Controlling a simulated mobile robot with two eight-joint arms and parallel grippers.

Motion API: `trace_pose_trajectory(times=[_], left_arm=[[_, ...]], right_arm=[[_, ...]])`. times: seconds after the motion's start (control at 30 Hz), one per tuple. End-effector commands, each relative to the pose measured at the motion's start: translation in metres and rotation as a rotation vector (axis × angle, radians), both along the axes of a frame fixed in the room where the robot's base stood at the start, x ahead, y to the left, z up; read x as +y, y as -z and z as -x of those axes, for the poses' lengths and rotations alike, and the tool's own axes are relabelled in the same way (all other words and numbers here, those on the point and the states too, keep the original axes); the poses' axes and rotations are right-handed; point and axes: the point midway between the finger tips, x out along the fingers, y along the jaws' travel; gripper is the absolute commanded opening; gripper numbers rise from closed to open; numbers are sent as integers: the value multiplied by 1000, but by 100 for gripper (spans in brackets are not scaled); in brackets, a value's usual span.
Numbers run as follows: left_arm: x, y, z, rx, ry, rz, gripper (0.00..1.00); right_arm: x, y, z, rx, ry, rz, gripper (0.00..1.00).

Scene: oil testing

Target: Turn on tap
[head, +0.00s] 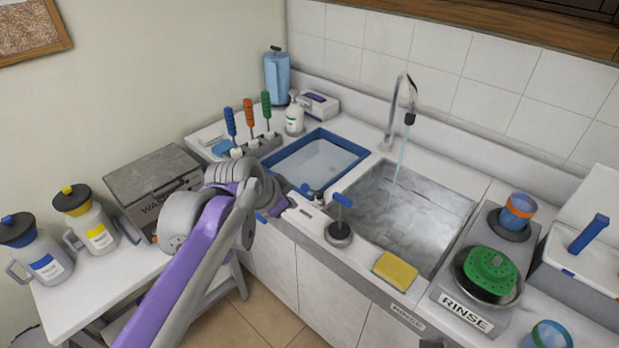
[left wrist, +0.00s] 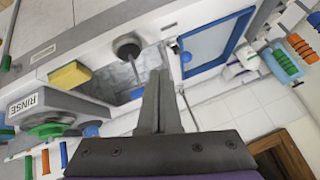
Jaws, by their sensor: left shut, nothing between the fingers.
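The tap (head: 392,112) is a curved metal spout with a dark tip behind the grey sink (head: 440,205). A thin bluish stream of water (head: 401,158) runs from it into the sink. A control with a blue handle (head: 342,201) stands on a round grey base at the counter's front edge; its dark base also shows in the left wrist view (left wrist: 127,46). My left gripper (head: 314,219) is shut and empty, left of this control. In the left wrist view its closed fingers (left wrist: 156,90) point toward the counter and sink. My right gripper is not visible.
A blue-rimmed basin (head: 355,151) lies left of the sink. A yellow sponge (head: 395,271) sits at the front edge. The RINSE station (head: 465,312) with a green-topped bowl is at right. Coloured-handled tools (head: 249,115) stand behind my left arm.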

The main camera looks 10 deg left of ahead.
Motion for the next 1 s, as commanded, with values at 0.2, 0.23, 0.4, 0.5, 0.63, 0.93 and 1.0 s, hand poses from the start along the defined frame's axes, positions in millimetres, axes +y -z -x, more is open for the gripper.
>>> trace_pose_trajectory(times=[0.2, 0.23, 0.4, 0.5, 0.63, 0.93, 1.0], left_arm=[[-24, -36, -67, -111, 195, -83, 0], [-26, -38, -71, -119, 208, -89, 0], [-31, -36, -83, -136, 236, -104, 0], [-35, -26, -91, -135, 236, -103, 0], [-43, -7, -107, -134, 235, -103, 0], [-52, 37, -141, -134, 231, -103, 0], [-43, 44, -139, -134, 229, -103, 0]], right_arm=[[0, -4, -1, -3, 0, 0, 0], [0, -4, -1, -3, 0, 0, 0], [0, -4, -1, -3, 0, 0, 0], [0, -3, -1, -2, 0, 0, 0], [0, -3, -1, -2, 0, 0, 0], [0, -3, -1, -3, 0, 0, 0], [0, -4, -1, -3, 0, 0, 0]])
